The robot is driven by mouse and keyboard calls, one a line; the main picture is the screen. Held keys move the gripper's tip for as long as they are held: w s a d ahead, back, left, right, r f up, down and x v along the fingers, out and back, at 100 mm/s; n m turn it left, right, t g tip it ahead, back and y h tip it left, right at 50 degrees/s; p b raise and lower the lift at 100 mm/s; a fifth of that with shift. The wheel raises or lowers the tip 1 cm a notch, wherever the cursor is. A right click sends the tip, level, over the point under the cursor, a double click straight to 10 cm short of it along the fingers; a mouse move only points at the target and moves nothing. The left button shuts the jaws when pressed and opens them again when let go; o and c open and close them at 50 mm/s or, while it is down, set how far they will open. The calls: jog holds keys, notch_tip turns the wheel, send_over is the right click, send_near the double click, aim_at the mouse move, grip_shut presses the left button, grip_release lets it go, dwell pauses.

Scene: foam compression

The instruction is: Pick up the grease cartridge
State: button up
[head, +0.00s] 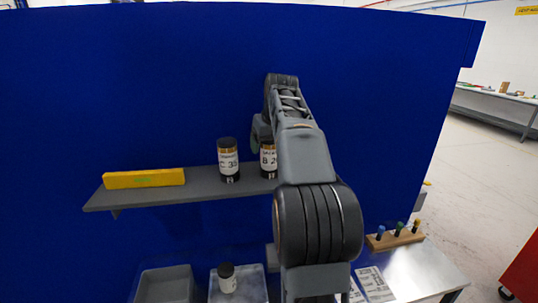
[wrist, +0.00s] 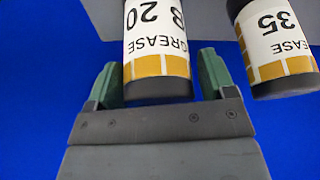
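A black-capped grease cartridge marked B 20 (head: 268,160), with a white and gold label, stands on the grey wall shelf (head: 205,186), partly hidden behind my arm. It appears upside down in the wrist view (wrist: 156,48). My gripper (wrist: 160,68) is open, its green fingers on either side of this cartridge, with small gaps visible. In the head view my gripper (head: 257,132) is mostly hidden by my arm. A second grease cartridge marked C 35 (head: 228,160) stands to its left on the shelf; in the wrist view it is at right (wrist: 274,45).
A yellow block (head: 144,179) lies at the shelf's left end. Below are a grey bin (head: 166,284), a clear-looking tray (head: 252,281) with another dark bottle (head: 227,279), and a wooden rack (head: 396,239) with coloured-top pieces. A blue panel (head: 130,90) stands behind the shelf.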

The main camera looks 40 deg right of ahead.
jog(key=c, duration=0.9)
jog(key=shift+r, duration=0.2)
